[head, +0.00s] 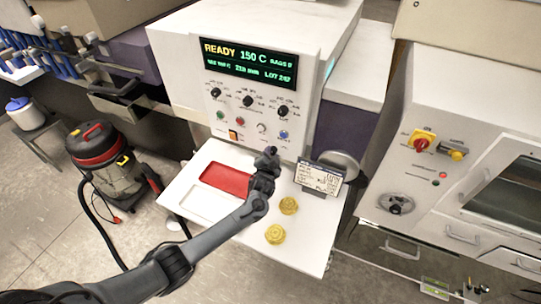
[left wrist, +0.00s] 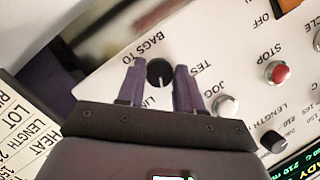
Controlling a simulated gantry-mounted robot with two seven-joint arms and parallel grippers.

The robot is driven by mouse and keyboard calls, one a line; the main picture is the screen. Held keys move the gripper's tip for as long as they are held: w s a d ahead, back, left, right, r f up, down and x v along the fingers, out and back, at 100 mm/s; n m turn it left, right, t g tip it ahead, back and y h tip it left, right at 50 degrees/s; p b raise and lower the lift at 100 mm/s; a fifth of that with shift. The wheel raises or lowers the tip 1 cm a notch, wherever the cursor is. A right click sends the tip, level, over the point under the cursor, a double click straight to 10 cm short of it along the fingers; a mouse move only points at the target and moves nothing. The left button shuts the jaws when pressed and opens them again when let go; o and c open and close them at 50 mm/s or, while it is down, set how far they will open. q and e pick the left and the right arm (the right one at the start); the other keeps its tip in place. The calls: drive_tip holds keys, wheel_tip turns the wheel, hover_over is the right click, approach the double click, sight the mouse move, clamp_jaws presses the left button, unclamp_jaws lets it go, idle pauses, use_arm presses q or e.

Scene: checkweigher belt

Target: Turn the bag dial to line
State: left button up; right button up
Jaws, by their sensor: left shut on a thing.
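The bag dial (left wrist: 160,71) is a small black knob with a white pointer mark, on the white panel by the words "BAGS TO". Its mark points toward the bottom of the left wrist view, near the partly hidden label "LI"; "TES" is printed to the right. My left gripper (left wrist: 159,88) has one finger on each side of the knob and is shut on it. In the head view my left gripper (head: 268,156) is at the panel's lower edge and hides the dial. My right gripper is not in view.
The panel has a display (head: 249,64) reading READY and 150 C, several other knobs and coloured buttons. A red stop button (left wrist: 279,73) is near the dial.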

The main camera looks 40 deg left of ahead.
use_arm(q)
drive_tip(key=shift+m, duration=0.4)
idle(0.3)
drive_tip(key=o, duration=1)
drive_tip(key=shift+o, duration=0.2)
drive_tip(key=v, duration=1)
drive_tip(key=shift+s+d+p, duration=0.3)
drive_tip(key=shift+d, duration=0.05)
drive_tip(key=shift+f, duration=0.1)
